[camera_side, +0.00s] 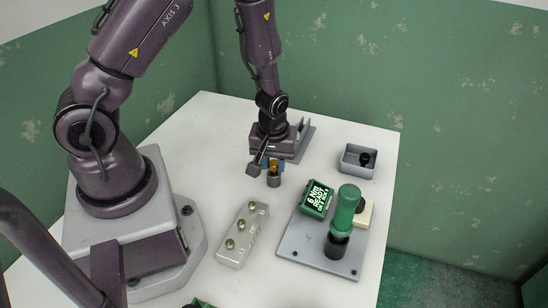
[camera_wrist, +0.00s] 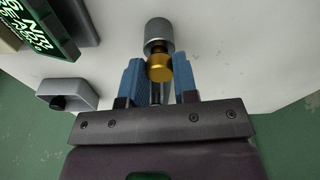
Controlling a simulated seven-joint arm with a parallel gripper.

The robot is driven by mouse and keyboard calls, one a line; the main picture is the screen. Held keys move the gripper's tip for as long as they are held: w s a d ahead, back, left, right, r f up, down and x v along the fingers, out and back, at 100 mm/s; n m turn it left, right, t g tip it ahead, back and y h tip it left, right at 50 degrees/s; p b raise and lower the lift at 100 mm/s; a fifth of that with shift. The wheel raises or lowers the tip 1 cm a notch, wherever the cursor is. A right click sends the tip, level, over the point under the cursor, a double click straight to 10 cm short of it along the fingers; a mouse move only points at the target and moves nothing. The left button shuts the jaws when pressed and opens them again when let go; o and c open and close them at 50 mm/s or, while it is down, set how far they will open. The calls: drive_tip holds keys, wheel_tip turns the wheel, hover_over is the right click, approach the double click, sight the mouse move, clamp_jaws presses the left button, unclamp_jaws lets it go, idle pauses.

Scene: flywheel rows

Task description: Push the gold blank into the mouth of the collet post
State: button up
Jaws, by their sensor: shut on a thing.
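The gold blank (camera_side: 274,164) is a small, shiny cylinder at the end of my gripper (camera_side: 271,163). In the wrist view, the blank (camera_wrist: 160,68) sits between the tips of the two blue fingers of my gripper (camera_wrist: 160,72), which are shut on it. The collet post, a short grey cylinder (camera_side: 274,181), stands upright on the table right below the blank. In the wrist view, the post (camera_wrist: 159,34) shows just past the blank, which overlaps its near edge. The mouth of the post is hidden, so I cannot tell whether the blank is inside it.
A grey plate (camera_side: 300,251) at right carries a green-handled tool (camera_side: 347,210) and a display (camera_side: 317,199). A grey bin (camera_side: 351,166) with a black knob is behind.

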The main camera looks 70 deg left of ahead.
drive_tip(key=shift+f, duration=0.55)
drive_tip(key=o, duration=1)
drive_tip(key=shift+r, duration=0.1)
drive_tip(key=r, duration=0.4)
drive_tip(key=d+r, duration=0.1)
drive_tip(key=r, duration=0.3)
drive_tip(key=s+r, duration=0.1)
drive_tip(key=r, duration=0.3)
drive_tip(key=shift+d+r, duration=0.15)
drive_tip(key=shift+r, duration=0.25)
drive_tip(key=shift+c, duration=0.3)
